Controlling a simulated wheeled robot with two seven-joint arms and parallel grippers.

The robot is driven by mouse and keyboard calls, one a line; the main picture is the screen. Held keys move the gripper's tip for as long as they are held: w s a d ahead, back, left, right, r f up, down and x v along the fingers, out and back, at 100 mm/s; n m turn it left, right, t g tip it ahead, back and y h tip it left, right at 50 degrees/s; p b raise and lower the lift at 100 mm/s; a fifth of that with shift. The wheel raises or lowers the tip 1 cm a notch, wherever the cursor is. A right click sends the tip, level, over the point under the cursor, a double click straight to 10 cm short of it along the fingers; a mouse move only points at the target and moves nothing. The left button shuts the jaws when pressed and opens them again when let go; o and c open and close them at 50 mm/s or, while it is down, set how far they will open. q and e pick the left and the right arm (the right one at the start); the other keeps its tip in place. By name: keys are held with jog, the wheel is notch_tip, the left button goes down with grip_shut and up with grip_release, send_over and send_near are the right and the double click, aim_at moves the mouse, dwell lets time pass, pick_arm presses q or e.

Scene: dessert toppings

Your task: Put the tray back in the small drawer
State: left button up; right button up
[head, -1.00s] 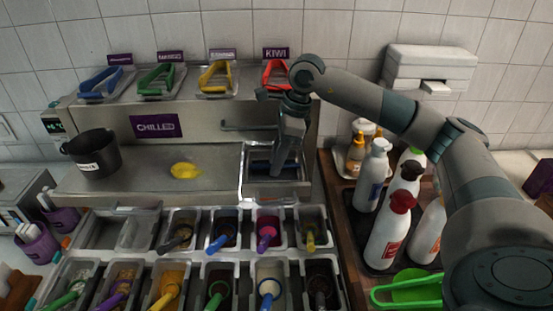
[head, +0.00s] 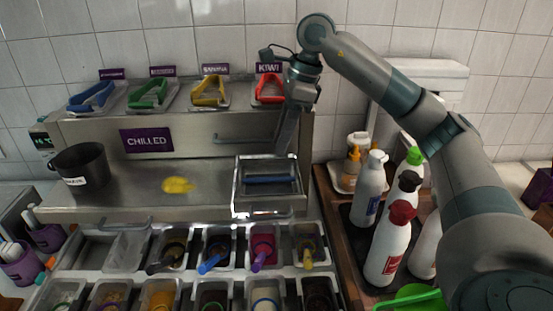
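A small pale-rimmed box (head: 236,190) with see-through walls shows at the right end of the steel counter, below the chilled cabinet. A dark blue bar (head: 270,180) lies across its inside. I cannot tell whether the box is the tray, the open small drawer, or one inside the other. My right gripper (head: 284,151) points down at the back rim of the box. Its fingers are seen edge-on, so their opening and any contact with the rim are unclear. My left gripper is out of view.
A bar handle (head: 235,140) is on the cabinet front. A yellow piece (head: 178,185) and a black pot (head: 82,166) are on the counter. Topping bins with scoops (head: 262,247) fill the front. Bottles (head: 390,242) stand at the right, below my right arm.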

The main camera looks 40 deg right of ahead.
jog(key=shift+v, duration=1)
dwell(0.8)
